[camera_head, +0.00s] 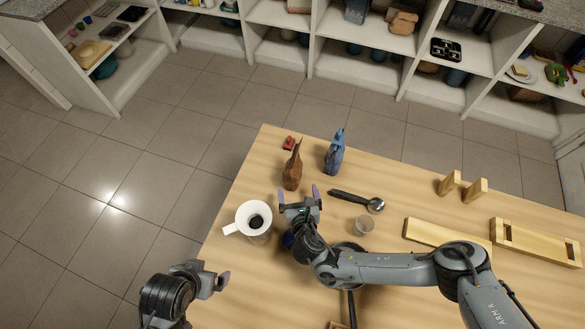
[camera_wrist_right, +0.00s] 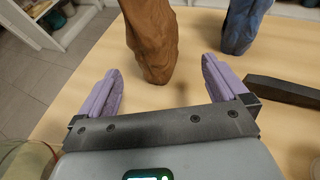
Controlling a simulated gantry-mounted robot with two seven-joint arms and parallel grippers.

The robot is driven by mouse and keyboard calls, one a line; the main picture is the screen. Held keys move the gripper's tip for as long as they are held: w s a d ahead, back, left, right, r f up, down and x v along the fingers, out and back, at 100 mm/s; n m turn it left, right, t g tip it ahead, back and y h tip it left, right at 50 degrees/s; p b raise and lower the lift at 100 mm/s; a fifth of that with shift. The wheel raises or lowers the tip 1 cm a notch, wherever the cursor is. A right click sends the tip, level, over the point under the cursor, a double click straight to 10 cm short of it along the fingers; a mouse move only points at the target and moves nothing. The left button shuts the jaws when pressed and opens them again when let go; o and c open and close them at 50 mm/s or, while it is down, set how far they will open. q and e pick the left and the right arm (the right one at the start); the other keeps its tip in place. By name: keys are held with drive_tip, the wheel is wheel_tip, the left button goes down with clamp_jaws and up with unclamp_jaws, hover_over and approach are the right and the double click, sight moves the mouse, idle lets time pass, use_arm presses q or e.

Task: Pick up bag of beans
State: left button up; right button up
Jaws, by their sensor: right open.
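A brown bag (camera_head: 292,168) with a pinched top stands upright on the wooden table, and a blue bag (camera_head: 334,152) stands to its right and slightly farther back. I cannot tell from their surfaces which one holds beans. My right gripper (camera_head: 299,193) is open and empty just in front of the brown bag. In the right wrist view, the lower part of the brown bag (camera_wrist_right: 152,45) is ahead of the spread purple fingers (camera_wrist_right: 162,68), apart from both. The blue bag (camera_wrist_right: 243,22) is beyond the right finger. My left gripper (camera_head: 210,277) is off the table's left edge; its jaw opening is unclear.
A white funnel-like cup (camera_head: 242,215) is left of my right gripper. A dark-handled scoop (camera_head: 357,200), a small clear cup (camera_head: 364,225) and a small red item (camera_head: 289,143) are nearby. Wooden blocks and a frame (camera_head: 535,241) are at right. Shelves stand beyond the tiled floor.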

sight(294, 183)
drive_tip(key=shift+w+a+f, duration=0.1)
drive_tip(key=shift+w+f, duration=0.25)
drive_tip(key=shift+w, duration=0.05)
drive_tip(key=shift+w+f, duration=0.1)
drive_tip(key=shift+w, duration=0.2)
drive_tip(key=shift+w+a+f, duration=0.1)
drive_tip(key=shift+w+a, duration=0.05)
drive_tip(key=shift+w, duration=0.3)
drive_tip(key=shift+a+b+x, duration=0.2)
drive_tip(key=shift+b+x, duration=0.8)
drive_tip(key=shift+x, duration=1.45)
drive_tip(key=shift+c, duration=0.2)
